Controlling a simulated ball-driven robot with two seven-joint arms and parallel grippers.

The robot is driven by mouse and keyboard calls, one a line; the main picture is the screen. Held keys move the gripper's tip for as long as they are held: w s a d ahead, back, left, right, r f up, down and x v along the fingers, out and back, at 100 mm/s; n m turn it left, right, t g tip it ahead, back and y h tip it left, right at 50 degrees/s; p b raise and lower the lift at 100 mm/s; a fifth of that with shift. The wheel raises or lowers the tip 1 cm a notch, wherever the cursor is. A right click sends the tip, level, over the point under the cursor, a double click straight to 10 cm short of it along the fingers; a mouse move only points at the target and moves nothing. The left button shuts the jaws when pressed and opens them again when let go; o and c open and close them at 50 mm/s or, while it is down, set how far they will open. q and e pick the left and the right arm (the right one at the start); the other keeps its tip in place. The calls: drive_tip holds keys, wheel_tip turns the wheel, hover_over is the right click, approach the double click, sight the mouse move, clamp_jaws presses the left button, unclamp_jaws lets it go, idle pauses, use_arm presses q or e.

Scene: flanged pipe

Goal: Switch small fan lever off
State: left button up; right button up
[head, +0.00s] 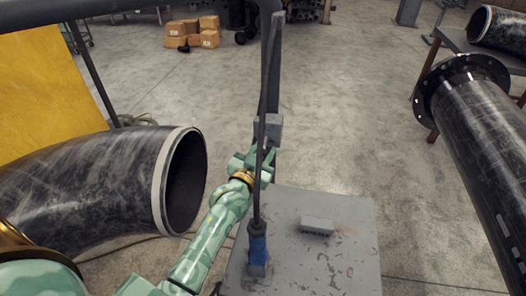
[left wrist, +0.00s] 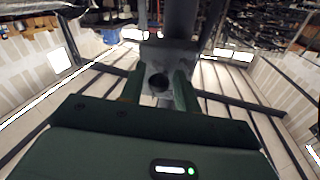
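A small grey box (head: 273,127) sits on a dark upright post in the middle of the head view. I cannot make out a distinct small fan lever. My green left arm reaches up to the box, and its gripper (head: 262,152) is just below it, partly hidden by a thin rod. In the left wrist view the gripper's two green fingers (left wrist: 159,80) stand apart. A grey part with a dark round opening or knob (left wrist: 159,83) shows between or just beyond them; I cannot tell whether they touch it. My right gripper is not in view.
A thin dark rod (head: 260,185) with a blue lower end (head: 258,243) rises before the arm. A worn grey metal top (head: 345,240) lies below. A large black pipe elbow (head: 90,185) is left, a flanged pipe (head: 485,140) right. Cardboard boxes (head: 193,32) stand far back.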

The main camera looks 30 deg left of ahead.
use_arm(q)
clamp_jaws()
drive_tip(key=shift+w+f+t+b, duration=0.1)
drive_tip(key=shift+f+t+b, duration=0.35)
drive_tip(key=shift+b, duration=0.8)
drive_tip(key=shift+r, duration=0.25)
drive_tip(key=shift+o, duration=1.8)
unclamp_jaws()
drive_tip(key=shift+f, duration=0.1)
drive_tip(key=s+f, duration=0.1)
drive_tip(key=s, duration=1.5)
drive_tip(key=shift+d+f, duration=0.25)
drive_tip(key=shift+f, duration=0.1)
